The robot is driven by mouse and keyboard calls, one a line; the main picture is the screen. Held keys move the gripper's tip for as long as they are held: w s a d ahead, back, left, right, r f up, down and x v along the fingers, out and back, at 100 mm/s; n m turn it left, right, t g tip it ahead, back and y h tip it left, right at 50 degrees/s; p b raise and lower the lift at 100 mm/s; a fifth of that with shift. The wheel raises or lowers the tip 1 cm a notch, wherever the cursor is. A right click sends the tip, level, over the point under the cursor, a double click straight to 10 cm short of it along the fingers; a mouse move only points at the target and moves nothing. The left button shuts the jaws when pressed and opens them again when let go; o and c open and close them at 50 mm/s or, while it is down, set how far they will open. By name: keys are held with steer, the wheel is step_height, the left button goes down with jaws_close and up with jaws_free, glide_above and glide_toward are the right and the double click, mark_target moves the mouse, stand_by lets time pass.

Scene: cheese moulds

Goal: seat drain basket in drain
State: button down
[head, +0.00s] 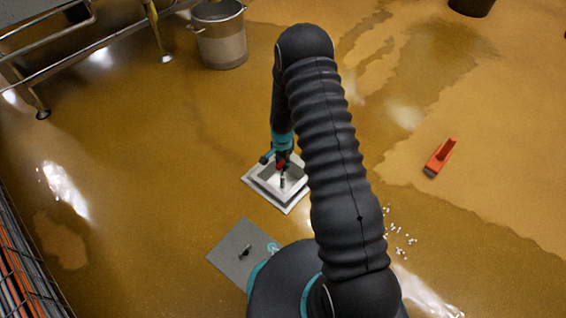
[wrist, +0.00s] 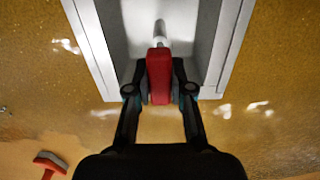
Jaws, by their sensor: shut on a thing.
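My gripper (head: 282,158) points down over the square drain (head: 288,209) in the floor. In the wrist view my gripper (wrist: 159,90) is shut on a red grip (wrist: 158,68), one finger on each side. A pale grey post (wrist: 160,32) shows just beyond the red grip. In the head view a square, pale grey basket (head: 262,186) shows within the drain's light frame, under my gripper. My gripper and arm hide part of it. I cannot tell whether the basket rests fully down or is slightly raised.
A grey square plate (head: 226,250) with a dark handle lies on the wet floor near my base. An orange-red tool (head: 440,157) and scattered white bits (head: 398,232) lie to the right. A metal pot (head: 221,40) stands behind. Metal legs and rails are at upper left.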

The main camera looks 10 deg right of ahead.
steer(key=shift+f+b, duration=0.35)
steer(key=shift+f, duration=1.1)
steer(key=c, duration=1)
jaws_free()
steer(key=shift+o, duration=0.2)
step_height(320, 180, up, 12)
steer(key=shift+r, duration=0.1)
